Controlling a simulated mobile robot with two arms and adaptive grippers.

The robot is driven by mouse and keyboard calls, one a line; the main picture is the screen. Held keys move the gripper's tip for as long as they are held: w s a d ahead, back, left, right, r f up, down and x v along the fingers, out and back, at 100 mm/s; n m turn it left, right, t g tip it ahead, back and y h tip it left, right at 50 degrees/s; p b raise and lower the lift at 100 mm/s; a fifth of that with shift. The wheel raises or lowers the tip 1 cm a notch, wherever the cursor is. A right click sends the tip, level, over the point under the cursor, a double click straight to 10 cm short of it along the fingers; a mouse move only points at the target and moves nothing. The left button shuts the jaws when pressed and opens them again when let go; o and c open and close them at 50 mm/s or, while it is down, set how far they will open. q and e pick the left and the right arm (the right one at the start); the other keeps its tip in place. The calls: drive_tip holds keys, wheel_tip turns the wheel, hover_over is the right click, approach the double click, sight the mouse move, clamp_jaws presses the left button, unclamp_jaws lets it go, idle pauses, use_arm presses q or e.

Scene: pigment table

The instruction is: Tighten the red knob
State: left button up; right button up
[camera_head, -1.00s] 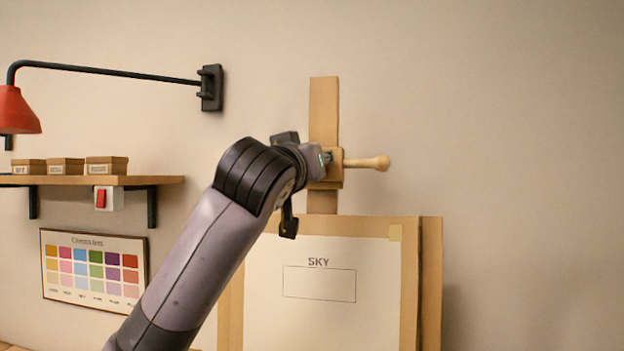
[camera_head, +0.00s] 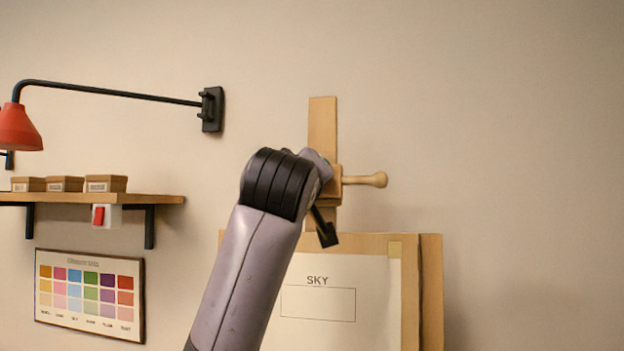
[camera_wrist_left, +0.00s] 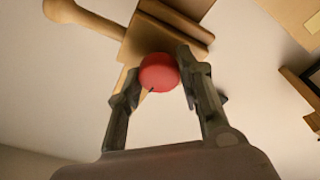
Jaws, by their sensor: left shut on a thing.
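The red knob (camera_wrist_left: 158,73) is round and sits on the wooden clamp block of the easel, in the left wrist view. My left gripper (camera_wrist_left: 157,73) has one finger on each side of it and is shut on it. In the head view my left arm reaches up to the clamp block (camera_head: 334,184) and hides the knob and the fingertips. A pale wooden handle (camera_head: 365,180) sticks out to the right of the block; it also shows in the wrist view (camera_wrist_left: 88,17). My right gripper is in neither view.
The block sits on an upright wooden post (camera_head: 322,125) above a board with a "SKY" sheet (camera_head: 318,303). At left are a red lamp (camera_head: 18,128), a shelf (camera_head: 150,199) with small boxes, a red switch (camera_head: 99,215) and a colour chart (camera_head: 90,295). The wall at right is clear.

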use_arm(q)
drive_tip(key=shift+a+r, duration=0.1)
drive_tip(key=shift+r, duration=0.1)
drive_tip(key=o, duration=1.2)
drive_tip(key=shift+f, duration=0.1)
drive_tip(key=shift+c, duration=0.2)
drive_tip(key=s+a+f, duration=0.1)
drive_tip(key=s, duration=1.1)
drive_tip(key=shift+a+f, duration=0.2)
drive_tip(key=shift+f, duration=0.1)
drive_tip(key=shift+w, duration=0.1)
